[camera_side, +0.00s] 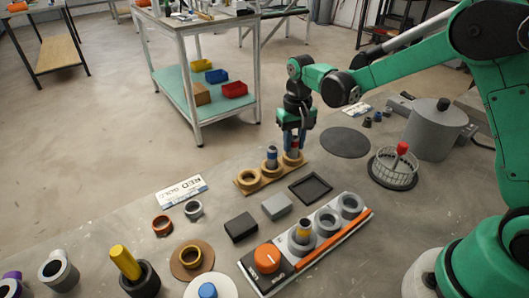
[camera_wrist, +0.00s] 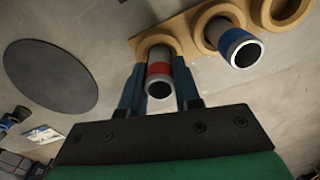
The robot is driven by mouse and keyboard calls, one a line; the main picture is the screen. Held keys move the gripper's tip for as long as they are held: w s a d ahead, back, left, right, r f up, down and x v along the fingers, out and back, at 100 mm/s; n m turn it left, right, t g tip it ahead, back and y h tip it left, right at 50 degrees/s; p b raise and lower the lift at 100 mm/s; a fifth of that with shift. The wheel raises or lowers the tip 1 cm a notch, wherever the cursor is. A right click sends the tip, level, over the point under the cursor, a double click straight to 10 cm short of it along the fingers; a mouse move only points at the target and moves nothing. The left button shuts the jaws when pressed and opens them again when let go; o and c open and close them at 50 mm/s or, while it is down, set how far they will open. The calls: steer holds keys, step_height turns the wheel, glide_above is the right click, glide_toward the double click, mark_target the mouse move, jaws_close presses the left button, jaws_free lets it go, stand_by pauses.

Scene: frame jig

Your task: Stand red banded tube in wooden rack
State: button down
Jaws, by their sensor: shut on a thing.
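The red banded tube (camera_wrist: 159,72) is grey with a red band and stands between the blue fingers of my gripper (camera_wrist: 160,88), which is shut on it. In the side view my gripper (camera_side: 293,141) is above the right end of the wooden rack (camera_side: 259,182). The tube's lower end is at the rack's end ring and looks to be inside it; its depth is hidden. A blue banded tube (camera_wrist: 236,45) stands in the middle ring and also shows in the side view (camera_side: 271,156). The ring at the left end (camera_side: 247,180) is empty.
A black square tray (camera_side: 310,188) and grey and black blocks lie in front of the rack. A dark round mat (camera_side: 345,142) lies to its right, with a wire basket (camera_side: 396,170) beyond. A long holder with an orange knob (camera_side: 267,258) is nearer the camera.

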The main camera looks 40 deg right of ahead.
steer(key=c, duration=0.5)
jaws_free()
steer(key=shift+c, duration=0.2)
steer(key=shift+o, duration=0.2)
steer(key=shift+o, duration=0.6)
steer(key=shift+r, duration=0.1)
steer(key=shift+r, duration=0.65)
